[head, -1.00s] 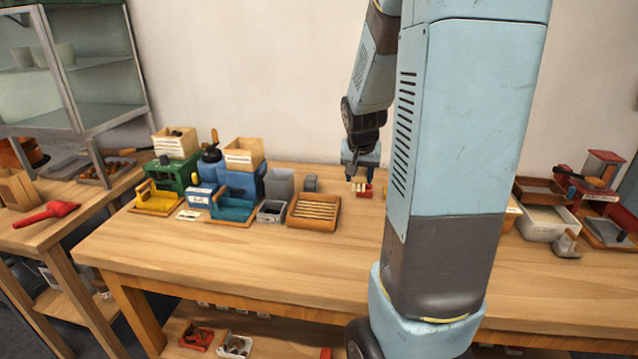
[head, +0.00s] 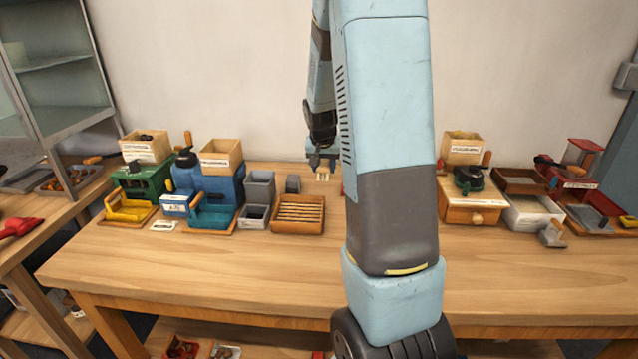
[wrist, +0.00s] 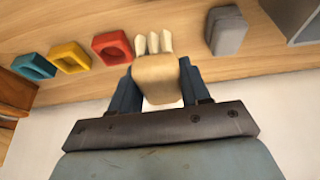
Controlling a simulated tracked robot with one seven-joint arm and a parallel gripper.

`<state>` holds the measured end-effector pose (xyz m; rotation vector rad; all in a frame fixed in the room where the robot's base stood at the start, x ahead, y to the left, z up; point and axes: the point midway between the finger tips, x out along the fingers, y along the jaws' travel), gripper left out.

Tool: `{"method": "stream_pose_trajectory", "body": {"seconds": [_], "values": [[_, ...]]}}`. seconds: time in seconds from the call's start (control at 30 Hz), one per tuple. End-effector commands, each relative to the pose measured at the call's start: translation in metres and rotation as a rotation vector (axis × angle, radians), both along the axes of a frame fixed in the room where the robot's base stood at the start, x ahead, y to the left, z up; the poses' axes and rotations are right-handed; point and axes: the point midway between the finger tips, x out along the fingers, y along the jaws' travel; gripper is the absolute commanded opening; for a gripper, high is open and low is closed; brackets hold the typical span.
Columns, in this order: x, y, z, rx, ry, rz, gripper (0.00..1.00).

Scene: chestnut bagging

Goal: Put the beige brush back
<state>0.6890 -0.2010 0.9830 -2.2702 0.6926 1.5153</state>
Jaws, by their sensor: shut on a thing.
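The beige brush shows in the wrist view (wrist: 158,80) as a rounded beige block with several pale prongs pointing away from the palm. My gripper (wrist: 153,88) is shut on it, with a dark blue finger on each side. In the head view my gripper (head: 321,163) hangs over the back of the table, and the brush's pale prongs (head: 323,176) show below it. The prongs look clear of the tabletop. My arm hides part of the table to the right of the gripper.
A grey block (head: 293,184) and a slatted wooden tray (head: 298,215) stand left of my gripper. The wrist view shows red (wrist: 112,47), yellow (wrist: 69,57) and blue (wrist: 34,66) ring-like pieces. Blue (head: 215,190) and green (head: 143,181) machines stand farther left. The table's front is clear.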

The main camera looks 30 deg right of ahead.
Motion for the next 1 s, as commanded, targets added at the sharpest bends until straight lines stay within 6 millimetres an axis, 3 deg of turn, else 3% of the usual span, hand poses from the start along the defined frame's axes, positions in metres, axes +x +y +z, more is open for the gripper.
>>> {"method": "stream_pose_trajectory", "body": {"seconds": [0.2,0.4,0.63,0.87,1.0], "values": [[0.023,-0.003,-0.031,0.001,0.003,0.001,0.0],[0.036,-0.006,-0.045,0.001,0.002,0.0,0.0],[0.042,-0.007,-0.054,0.001,0.002,0.0,0.0],[0.042,-0.006,-0.083,0.001,0.003,0.0,0.0],[0.043,-0.007,-0.084,0.0,0.0,-0.001,0.0]]}}
